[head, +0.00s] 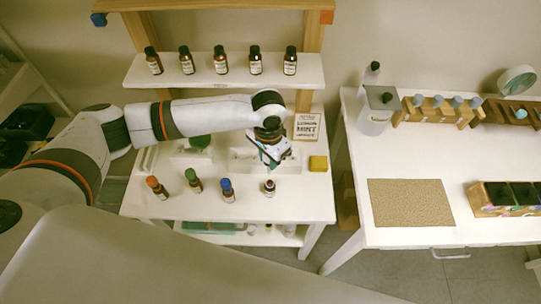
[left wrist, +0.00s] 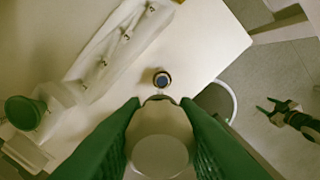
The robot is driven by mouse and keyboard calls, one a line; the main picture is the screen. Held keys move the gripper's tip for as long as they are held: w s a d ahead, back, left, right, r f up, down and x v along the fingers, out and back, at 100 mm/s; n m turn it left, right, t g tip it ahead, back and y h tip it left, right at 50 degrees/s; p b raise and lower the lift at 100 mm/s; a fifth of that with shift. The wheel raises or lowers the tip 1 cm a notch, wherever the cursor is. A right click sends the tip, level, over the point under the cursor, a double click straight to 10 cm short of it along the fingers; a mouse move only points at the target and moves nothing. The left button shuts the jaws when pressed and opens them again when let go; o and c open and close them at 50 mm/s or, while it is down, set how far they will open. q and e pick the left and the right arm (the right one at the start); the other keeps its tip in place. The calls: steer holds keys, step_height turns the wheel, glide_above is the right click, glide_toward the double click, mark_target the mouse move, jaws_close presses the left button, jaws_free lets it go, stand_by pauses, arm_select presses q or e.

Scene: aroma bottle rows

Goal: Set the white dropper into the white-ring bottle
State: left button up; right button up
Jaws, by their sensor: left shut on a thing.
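The white-ring bottle (head: 269,188) stands upright near the front right of the white table. In the left wrist view this bottle (left wrist: 162,79) shows from above, with a pale ring around a dark mouth, just beyond my fingertips. My left gripper (head: 273,164) is above and behind it in the head view. In the left wrist view the green fingers are shut on the white dropper (left wrist: 160,155), a pale rounded shape. The dropper's lower end is hidden, and it appears apart from the bottle. My right gripper (left wrist: 268,107) is open and empty, far to the right in the left wrist view.
Orange-capped (head: 157,188), green-capped (head: 194,180) and blue-capped (head: 227,190) bottles stand left of the white-ring bottle. A shelf (head: 226,76) with several brown bottles is behind.

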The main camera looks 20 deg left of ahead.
arm_select(q)
steer(key=shift+d+r, duration=0.15)
steer(key=shift+d, duration=0.05)
steer(key=shift+d+p, duration=0.1)
steer(key=shift+p, duration=0.5)
steer(key=shift+f, duration=0.3)
step_height(320, 180, down, 4)
steer(key=shift+r+b, duration=0.2)
steer(key=shift+b, duration=0.4)
arm_select(e)
steer(key=shift+s+d, duration=0.1)
steer(key=shift+d, duration=0.1)
steer(key=shift+d+r, duration=0.1)
steer(key=shift+r, duration=0.05)
arm_select(q)
steer(key=shift+f+p, duration=0.1)
steer(key=shift+p, duration=0.25)
arm_select(e)
steer(key=shift+d+r, duration=0.2)
